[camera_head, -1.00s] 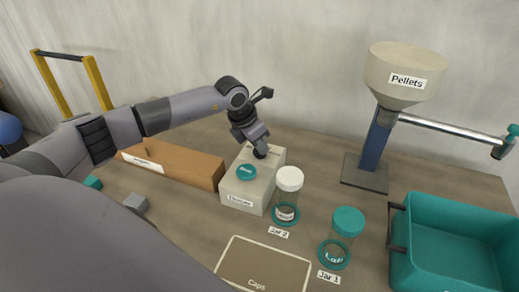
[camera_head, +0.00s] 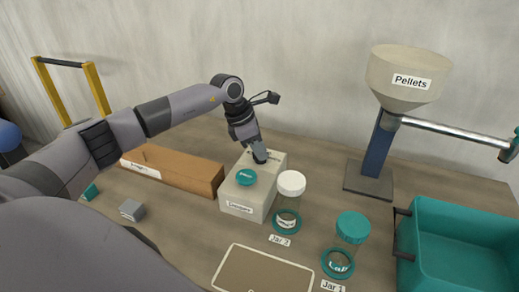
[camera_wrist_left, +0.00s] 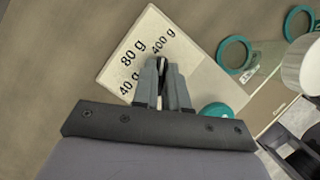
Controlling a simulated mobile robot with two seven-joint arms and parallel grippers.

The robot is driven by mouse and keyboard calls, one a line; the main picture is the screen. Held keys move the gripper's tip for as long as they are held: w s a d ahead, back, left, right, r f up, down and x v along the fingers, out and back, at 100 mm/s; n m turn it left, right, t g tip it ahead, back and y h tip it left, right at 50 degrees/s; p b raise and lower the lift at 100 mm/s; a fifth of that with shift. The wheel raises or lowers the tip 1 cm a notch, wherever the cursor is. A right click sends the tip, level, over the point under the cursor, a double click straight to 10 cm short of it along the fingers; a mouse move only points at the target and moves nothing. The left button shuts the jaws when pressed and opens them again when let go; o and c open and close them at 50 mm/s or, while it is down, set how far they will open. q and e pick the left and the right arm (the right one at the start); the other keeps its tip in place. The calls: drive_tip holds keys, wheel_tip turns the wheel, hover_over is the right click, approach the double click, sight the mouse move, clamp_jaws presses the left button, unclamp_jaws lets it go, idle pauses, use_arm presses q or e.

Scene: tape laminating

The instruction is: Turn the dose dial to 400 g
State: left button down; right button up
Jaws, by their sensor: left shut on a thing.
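The dispenser (camera_head: 240,207) is a pale box with a teal button (camera_head: 246,177) on top and a front label. My left gripper (camera_head: 260,158) points down at its far end, shut on the dark dose dial (camera_wrist_left: 163,62). In the left wrist view the gripper (camera_wrist_left: 163,92) covers most of the dial. The dispenser's top (camera_wrist_left: 112,72) reads 40 g, 80 g and 400 g there. The dial's visible tip lies close to the 400 g mark; its exact setting is partly hidden by the fingers. My right gripper is out of view.
Jar 2 (camera_head: 287,205) with a white lid and Jar 1 (camera_head: 349,245) with a teal lid stand right of the dispenser. A caps tray (camera_head: 232,262) lies in front. A brown box (camera_head: 185,170) is left, the pellet hopper (camera_head: 408,78) and teal bin (camera_head: 405,262) right.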

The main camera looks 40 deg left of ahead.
use_arm(q)
drive_tip(key=c, duration=1.2)
unclamp_jaws()
drive_tip(key=shift+o, duration=0.2)
drive_tip(key=shift+r, duration=0.15)
drive_tip(key=v, duration=0.7)
